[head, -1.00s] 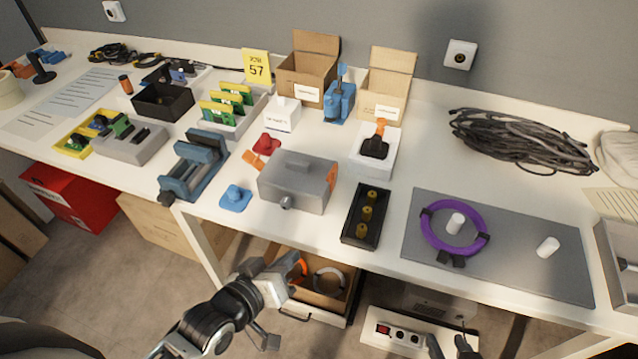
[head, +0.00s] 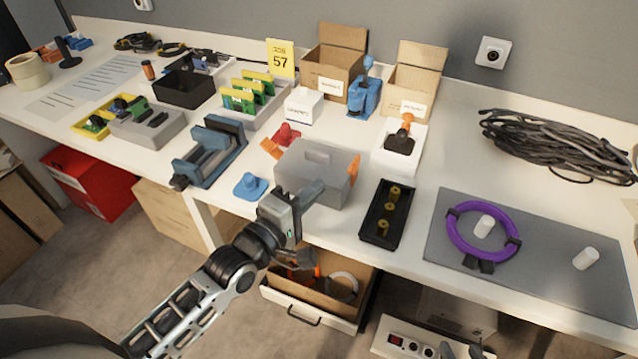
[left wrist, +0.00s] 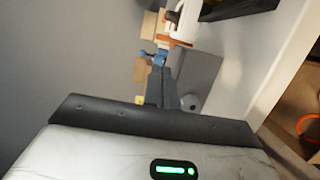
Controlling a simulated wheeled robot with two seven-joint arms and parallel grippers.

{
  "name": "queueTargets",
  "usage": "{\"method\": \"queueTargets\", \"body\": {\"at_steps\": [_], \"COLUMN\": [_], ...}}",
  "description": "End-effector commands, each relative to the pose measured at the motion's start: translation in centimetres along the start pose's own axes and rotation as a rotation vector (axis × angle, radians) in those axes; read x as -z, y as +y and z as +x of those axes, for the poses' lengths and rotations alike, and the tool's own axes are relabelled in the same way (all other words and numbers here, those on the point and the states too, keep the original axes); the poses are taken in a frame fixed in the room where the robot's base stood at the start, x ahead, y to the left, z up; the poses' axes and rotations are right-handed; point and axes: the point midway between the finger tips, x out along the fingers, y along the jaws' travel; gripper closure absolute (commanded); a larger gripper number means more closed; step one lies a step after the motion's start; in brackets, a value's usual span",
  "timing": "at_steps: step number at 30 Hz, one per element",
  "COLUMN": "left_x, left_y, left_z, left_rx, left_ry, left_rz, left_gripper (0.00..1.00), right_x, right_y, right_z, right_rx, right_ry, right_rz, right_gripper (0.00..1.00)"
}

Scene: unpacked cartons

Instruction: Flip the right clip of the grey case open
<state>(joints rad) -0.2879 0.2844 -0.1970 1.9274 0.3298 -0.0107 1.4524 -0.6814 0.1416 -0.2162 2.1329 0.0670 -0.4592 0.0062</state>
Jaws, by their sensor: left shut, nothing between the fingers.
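The grey case (head: 316,172) stands on the white table near the front edge. Its right orange clip (head: 354,168) lies upright against the case's right side. Its left orange clip (head: 271,149) sticks outward from the left side. My left gripper (head: 314,190) is shut and empty, in front of the case, hiding part of its front face and the round knob there. In the left wrist view the shut fingers (left wrist: 156,86) point toward the case (left wrist: 200,72), with an orange clip (left wrist: 180,42) beyond. Dark parts, seemingly my right gripper (head: 478,350), are cut off at the bottom edge.
A black tray with brass parts (head: 372,228) stands close right of the case. A blue knobbed piece (head: 249,187) and a red one (head: 287,134) lie left of it. A white box with an orange-handled tool (head: 396,160) stands behind right. An open drawer (head: 300,308) is below.

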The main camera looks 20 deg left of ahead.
Motion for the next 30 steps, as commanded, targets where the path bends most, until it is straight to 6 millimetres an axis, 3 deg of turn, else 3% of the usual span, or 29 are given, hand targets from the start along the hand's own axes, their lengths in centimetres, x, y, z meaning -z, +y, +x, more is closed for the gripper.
{"method": "queueTargets", "body": {"at_steps": [6, 12, 18, 30], "left_x": [0.0, 0.0, -0.1, -0.1], "left_y": [0.1, 0.0, 0.0, 0.0], "left_z": [4.2, 7.1, 8.2, 8.3], "left_rx": [-0.002, -0.001, 0.000, 0.001], "left_ry": [0.000, 0.000, 0.000, -0.002], "left_rz": [0.001, 0.002, 0.001, 0.006], "left_gripper": [1.00, 1.00, 1.00, 1.00], "right_x": [0.0, -0.1, -0.1, -0.1], "right_y": [0.0, 0.0, 0.0, 0.0], "right_z": [0.0, 0.1, 0.1, 0.1], "right_rx": [-0.001, -0.001, -0.001, -0.001], "right_ry": [0.000, -0.001, -0.001, -0.001], "right_rz": [0.000, 0.000, 0.001, 0.002], "right_gripper": [0.64, 0.64, 0.64, 0.64]}}
